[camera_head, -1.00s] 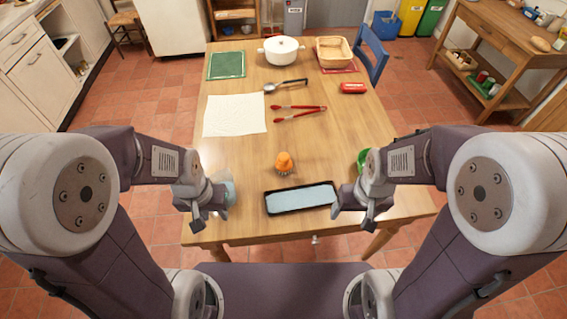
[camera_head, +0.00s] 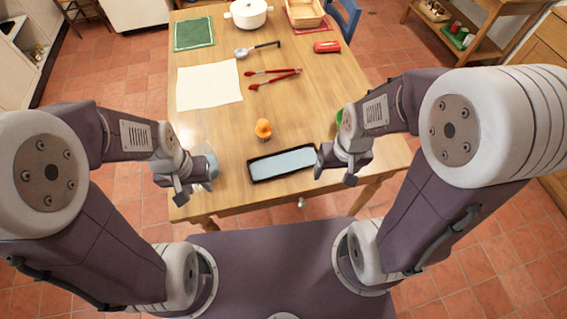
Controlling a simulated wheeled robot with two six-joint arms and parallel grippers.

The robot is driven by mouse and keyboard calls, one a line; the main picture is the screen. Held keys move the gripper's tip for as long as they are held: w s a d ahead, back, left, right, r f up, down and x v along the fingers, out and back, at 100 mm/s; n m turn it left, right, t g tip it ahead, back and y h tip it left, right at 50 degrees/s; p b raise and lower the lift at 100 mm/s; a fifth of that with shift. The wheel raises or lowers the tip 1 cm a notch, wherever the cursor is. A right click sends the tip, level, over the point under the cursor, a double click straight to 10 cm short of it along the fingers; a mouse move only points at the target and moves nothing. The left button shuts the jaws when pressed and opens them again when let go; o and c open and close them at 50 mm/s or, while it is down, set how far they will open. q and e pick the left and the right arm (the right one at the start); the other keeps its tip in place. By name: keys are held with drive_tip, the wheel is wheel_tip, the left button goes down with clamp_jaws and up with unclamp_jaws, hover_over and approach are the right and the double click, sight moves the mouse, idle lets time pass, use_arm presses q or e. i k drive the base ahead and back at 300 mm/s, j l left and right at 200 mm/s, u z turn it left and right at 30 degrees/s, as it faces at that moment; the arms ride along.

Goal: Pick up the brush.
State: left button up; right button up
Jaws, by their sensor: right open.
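The brush (camera_head: 263,127), a small round scrubber with an orange top and pale bristles below, stands on the wooden table, just behind the black tray. My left gripper (camera_head: 178,190) is at the table's front left, left of the brush and apart from it. Its jaws are too small and dark to read. My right gripper (camera_head: 335,176) is open at the right end of the tray, to the right of and nearer than the brush. Neither gripper touches the brush.
The black tray (camera_head: 252,168) with a pale blue inside lies at the table's front. A clear container (camera_head: 211,165) is beside my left gripper, and a green bowl (camera_head: 339,117) is partly behind my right arm. Red tongs (camera_head: 272,77) and a white cloth (camera_head: 208,86) lie farther back.

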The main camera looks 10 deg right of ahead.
sight(263, 130)
drive_tip(key=i+l+u, duration=0.1)
drive_tip(key=u, duration=0.35)
drive_tip(key=i+l+u, duration=0.1)
drive_tip(key=u, duration=0.3)
drive_tip(key=l+u, duration=0.2)
drive_tip(key=u, duration=0.25)
